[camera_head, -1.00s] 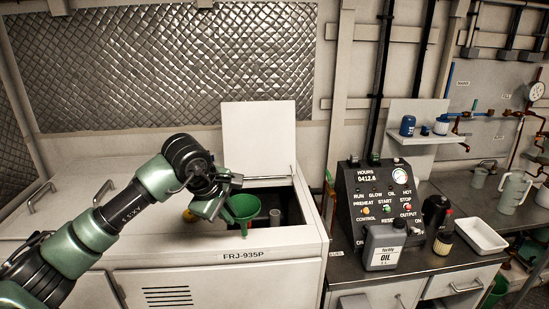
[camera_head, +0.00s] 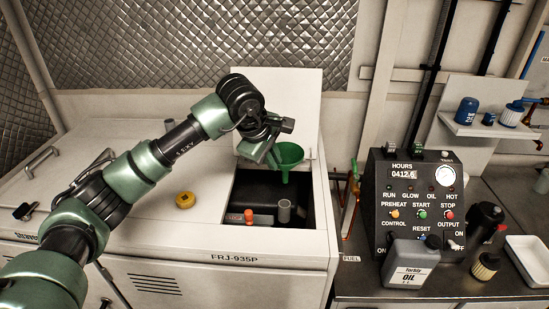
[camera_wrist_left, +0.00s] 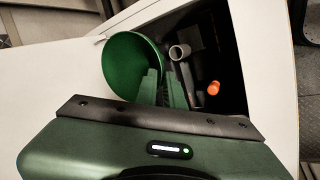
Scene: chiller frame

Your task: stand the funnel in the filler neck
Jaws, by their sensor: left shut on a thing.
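The green funnel (camera_head: 286,154) is held by my left gripper (camera_head: 272,158) above the open hatch of the white chiller housing, mouth up and spout down. In the left wrist view the funnel (camera_wrist_left: 128,62) shows beside the fingers (camera_wrist_left: 165,88), which are shut on it. A grey open pipe, which looks like the filler neck (camera_head: 284,210), stands inside the hatch, below the funnel and apart from it. The neck also shows in the left wrist view (camera_wrist_left: 180,52), to the right of the funnel. My right gripper is not in view.
An orange-red cap (camera_head: 249,216) is inside the hatch, left of the neck. A yellow cap (camera_head: 184,198) lies on the housing top. The raised lid (camera_head: 300,100) stands behind the opening. An oil jug (camera_head: 410,265) and control box (camera_head: 425,200) are at right.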

